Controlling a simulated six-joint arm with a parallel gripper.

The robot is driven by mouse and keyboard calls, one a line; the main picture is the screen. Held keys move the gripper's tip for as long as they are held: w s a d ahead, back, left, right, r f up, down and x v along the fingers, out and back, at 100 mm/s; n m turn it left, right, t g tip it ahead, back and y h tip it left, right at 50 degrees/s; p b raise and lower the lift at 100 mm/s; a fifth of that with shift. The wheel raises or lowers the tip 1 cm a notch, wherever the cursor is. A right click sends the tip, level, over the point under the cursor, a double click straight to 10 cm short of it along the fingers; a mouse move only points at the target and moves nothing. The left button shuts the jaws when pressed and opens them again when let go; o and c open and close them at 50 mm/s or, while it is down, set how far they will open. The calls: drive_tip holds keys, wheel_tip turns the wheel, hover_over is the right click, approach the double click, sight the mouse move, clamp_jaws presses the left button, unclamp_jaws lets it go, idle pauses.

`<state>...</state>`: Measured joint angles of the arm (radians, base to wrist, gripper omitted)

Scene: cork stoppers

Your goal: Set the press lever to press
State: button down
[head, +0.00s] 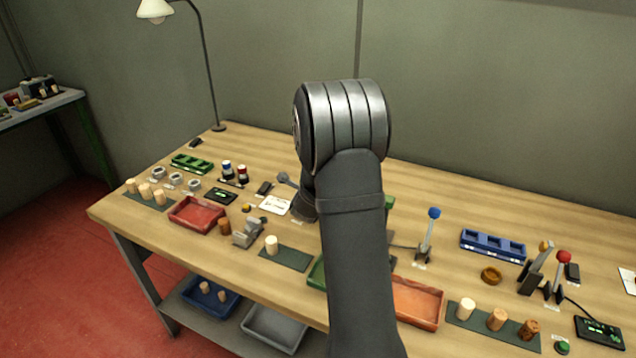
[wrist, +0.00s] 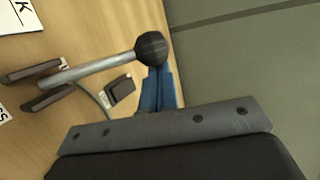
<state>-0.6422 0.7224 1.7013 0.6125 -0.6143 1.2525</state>
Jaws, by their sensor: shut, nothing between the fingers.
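A lever with a dark ball knob (wrist: 151,47) and a grey shaft (wrist: 95,68) leans from a dark bracket (wrist: 45,87) in the wrist view. A label (wrist: 3,116) ending in "SS" is cut off at the left edge. My gripper (wrist: 157,72) has its blue fingers shut and empty. Their tips are right at the knob, which partly overlaps them; I cannot tell whether they touch. In the head view a grey knob (head: 283,177), likely the same lever's, shows left of my arm. My arm hides the fingers and the lever's base there.
A blue-knobbed lever (head: 434,213) and a red-knobbed lever (head: 563,257) stand to the right. A lamp (head: 214,90) stands at the back left.

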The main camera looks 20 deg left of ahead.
drive_tip(key=shift+w, duration=0.2)
drive_tip(key=shift+s, duration=0.15)
drive_tip(key=shift+s+r+t, duration=0.15)
drive_tip(key=shift+s+t, duration=0.05)
drive_tip(key=shift+t, duration=0.2)
drive_tip(key=shift+s+r+t, duration=0.15)
drive_tip(key=shift+s+t, duration=0.3)
drive_tip(key=shift+t, duration=0.05)
drive_tip(key=s+n+t+y, duration=0.1)
drive_tip(key=s+t, duration=0.2)
drive_tip(key=s, duration=0.7)
drive_tip(key=shift+s+a+f+n+t+y, duration=0.2)
drive_tip(key=shift+f+n+t+y, duration=0.1)
drive_tip(key=shift+f, duration=0.15)
idle(0.4)
drive_tip(key=shift+d, duration=0.1)
idle(1.2)
